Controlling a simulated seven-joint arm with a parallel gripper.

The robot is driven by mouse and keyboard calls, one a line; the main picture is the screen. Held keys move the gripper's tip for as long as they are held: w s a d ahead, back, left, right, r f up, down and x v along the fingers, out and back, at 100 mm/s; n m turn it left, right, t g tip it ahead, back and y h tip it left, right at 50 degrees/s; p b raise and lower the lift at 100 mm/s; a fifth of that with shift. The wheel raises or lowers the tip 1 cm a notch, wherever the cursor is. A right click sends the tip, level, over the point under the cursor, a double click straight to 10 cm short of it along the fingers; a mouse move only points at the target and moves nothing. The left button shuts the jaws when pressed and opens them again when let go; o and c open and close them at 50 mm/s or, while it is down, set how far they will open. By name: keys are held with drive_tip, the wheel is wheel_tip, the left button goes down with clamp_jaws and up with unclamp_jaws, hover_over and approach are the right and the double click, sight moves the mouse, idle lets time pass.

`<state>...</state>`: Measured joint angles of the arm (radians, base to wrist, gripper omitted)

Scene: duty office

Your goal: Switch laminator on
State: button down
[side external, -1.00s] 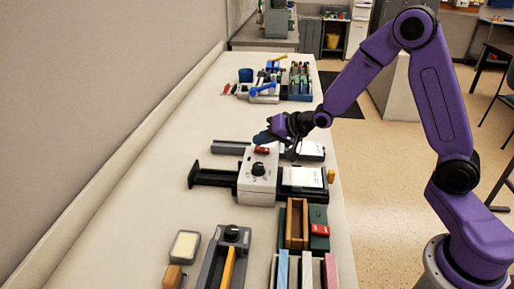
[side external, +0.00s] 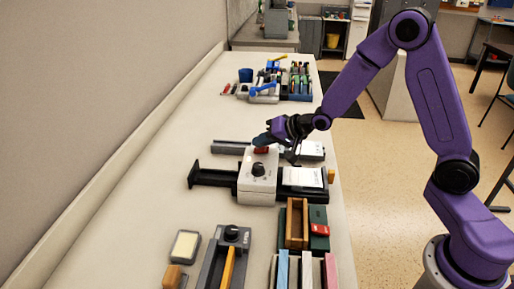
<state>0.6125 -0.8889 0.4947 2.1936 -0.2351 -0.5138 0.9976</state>
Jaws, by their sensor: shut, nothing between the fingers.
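The laminator (side external: 257,185) stands on the long table, a white block with a black knob (side external: 258,168) on top. A red switch (side external: 261,150) sits at its far end. A black tray (side external: 213,176) extends from its left side, and another with a white sheet (side external: 302,176) from its right. My gripper (side external: 272,141) is above the laminator's far end, close to the red switch and partly over it. It is shut and empty. I cannot tell whether it touches the switch.
A grey device with a knob (side external: 232,234) and a wooden box (side external: 297,222) stand in front. A blue cup (side external: 245,75) and several coloured tools (side external: 266,88) stand farther back.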

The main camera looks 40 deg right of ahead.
sight(266, 149)
drive_tip(key=shift+r, duration=0.1)
drive_tip(key=shift+s+d+r, duration=0.1)
drive_tip(key=shift+r, duration=0.65)
drive_tip(key=shift+s+d+r, duration=0.15)
drive_tip(key=shift+r, duration=1.1)
drive_tip(key=shift+s+d+r, duration=0.15)
drive_tip(key=shift+r, duration=1.05)
drive_tip(key=s+a+f+n+g+h, duration=0.1)
drive_tip(key=s+a+n+g, duration=0.2)
drive_tip(key=s, duration=0.6)
drive_tip(key=s+a+n+g, duration=0.2)
drive_tip(key=s+n, duration=0.3)
drive_tip(key=s, duration=0.4)
drive_tip(key=s+d+n+g+h, duration=0.1)
drive_tip(key=s+n, duration=0.4)
drive_tip(key=s, duration=0.5)
drive_tip(key=s+d+n+g+h, duration=0.2)
drive_tip(key=s+d+n+g, duration=0.1)
drive_tip(key=s, duration=0.7)
drive_tip(key=shift+d+f+n+g, duration=0.2)
drive_tip(key=shift+d+n+g, duration=0.2)
drive_tip(key=shift+d+n, duration=0.55)
